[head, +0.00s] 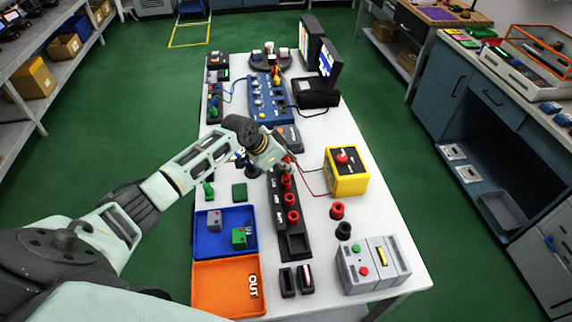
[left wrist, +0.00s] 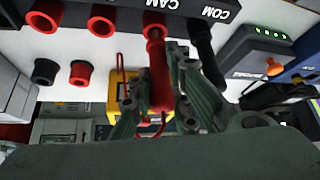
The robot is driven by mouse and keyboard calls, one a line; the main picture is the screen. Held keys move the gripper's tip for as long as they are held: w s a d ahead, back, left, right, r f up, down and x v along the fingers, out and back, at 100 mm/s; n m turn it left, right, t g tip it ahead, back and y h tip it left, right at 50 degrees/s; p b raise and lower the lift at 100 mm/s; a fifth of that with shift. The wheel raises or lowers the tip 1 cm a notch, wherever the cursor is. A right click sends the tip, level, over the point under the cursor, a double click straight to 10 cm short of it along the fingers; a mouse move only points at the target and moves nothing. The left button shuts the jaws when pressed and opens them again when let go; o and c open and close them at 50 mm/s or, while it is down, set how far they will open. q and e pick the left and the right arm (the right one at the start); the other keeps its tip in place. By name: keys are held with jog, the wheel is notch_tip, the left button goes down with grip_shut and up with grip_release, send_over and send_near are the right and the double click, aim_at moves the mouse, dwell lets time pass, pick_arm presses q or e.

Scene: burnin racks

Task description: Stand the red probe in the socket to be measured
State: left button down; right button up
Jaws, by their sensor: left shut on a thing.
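My left gripper (head: 284,166) is shut on the red probe (head: 287,181), over the black socket strip (head: 279,212). In the left wrist view the red probe (left wrist: 158,75) stands between the fingers (left wrist: 155,100), its far end at the strip by the CAM label (left wrist: 154,3). I cannot tell whether the end is seated in a socket. Two red sockets (head: 291,200) (head: 293,216) on the strip are free. A black probe (left wrist: 205,45) stands by the COM label (left wrist: 221,14). The yellow meter box (head: 348,180) is right of the strip. My right gripper is out of view.
A loose red cup (head: 337,211) and black cup (head: 343,231) stand right of the strip. A blue tray (head: 207,248), an orange tray (head: 215,290) and a grey switch box (head: 372,266) stand at the near end. Thin leads run from the yellow box towards the strip.

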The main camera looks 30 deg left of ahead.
pick_arm(q)
jog(key=shift+f, duration=0.5)
jog(key=shift+f+b, duration=0.5)
jog(key=shift+b, duration=0.1)
jog(key=c, duration=1.6)
grip_release()
jog(key=shift+r, duration=0.1)
jog(key=v, duration=1.2)
jog(key=shift+a, duration=0.1)
